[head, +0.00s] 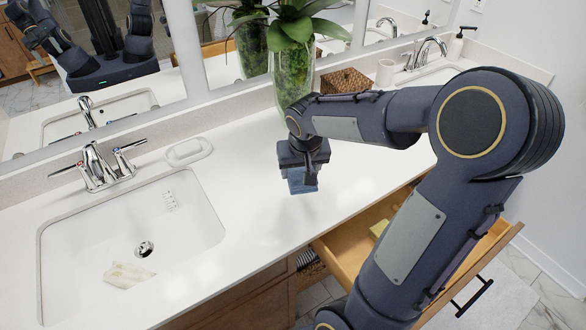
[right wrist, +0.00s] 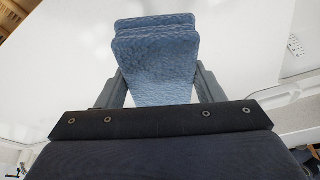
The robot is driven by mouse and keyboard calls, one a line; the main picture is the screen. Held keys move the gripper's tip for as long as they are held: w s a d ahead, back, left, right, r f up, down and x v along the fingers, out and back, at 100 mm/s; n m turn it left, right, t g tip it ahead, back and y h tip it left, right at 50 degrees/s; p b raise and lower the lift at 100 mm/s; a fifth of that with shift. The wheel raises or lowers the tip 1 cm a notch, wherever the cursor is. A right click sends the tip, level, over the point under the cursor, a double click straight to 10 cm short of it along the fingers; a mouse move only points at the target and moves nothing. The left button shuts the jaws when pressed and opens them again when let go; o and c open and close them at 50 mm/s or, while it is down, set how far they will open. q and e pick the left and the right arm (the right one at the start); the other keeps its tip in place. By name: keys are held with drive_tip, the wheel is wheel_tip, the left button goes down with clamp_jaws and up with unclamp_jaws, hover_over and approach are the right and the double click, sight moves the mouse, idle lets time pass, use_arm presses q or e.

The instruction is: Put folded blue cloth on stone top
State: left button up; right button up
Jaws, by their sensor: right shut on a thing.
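The folded blue cloth (head: 302,181) is between the fingers of my right gripper (head: 302,170), over the white stone top (head: 250,205). In the right wrist view the cloth (right wrist: 156,62) shows as a textured blue fold with a gripper finger on each side of it. My right gripper is shut on it. I cannot tell whether the cloth's lower edge touches the stone top or is just above it. My left gripper is not seen directly in the head view.
A sink (head: 130,250) with a beige cloth (head: 128,275) lies at the left, beside a faucet (head: 97,165) and a soap dish (head: 188,151). A plant vase (head: 292,75) and a woven box (head: 345,80) stand behind. A drawer (head: 345,245) is open below the front edge.

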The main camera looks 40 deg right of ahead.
drive_tip(key=w+f, duration=0.2)
drive_tip(key=w+d+f, duration=0.1)
drive_tip(key=w+f, duration=0.1)
drive_tip(key=w+f+p, duration=0.1)
drive_tip(key=w+f, duration=0.1)
drive_tip(key=shift+w+d+f, duration=0.15)
drive_tip(key=shift+d+f, duration=0.05)
drive_tip(key=shift+d, duration=0.05)
drive_tip(key=shift+s+a+x, duration=0.1)
drive_tip(key=shift+s+x, duration=0.05)
drive_tip(key=shift+x, duration=0.7)
drive_tip(key=shift+s+a+x, duration=0.15)
drive_tip(key=shift+x, duration=0.65)
drive_tip(key=shift+f, duration=0.15)
drive_tip(key=shift+f, duration=0.15)
drive_tip(key=o, duration=1)
drive_tip(key=shift+c, duration=0.2)
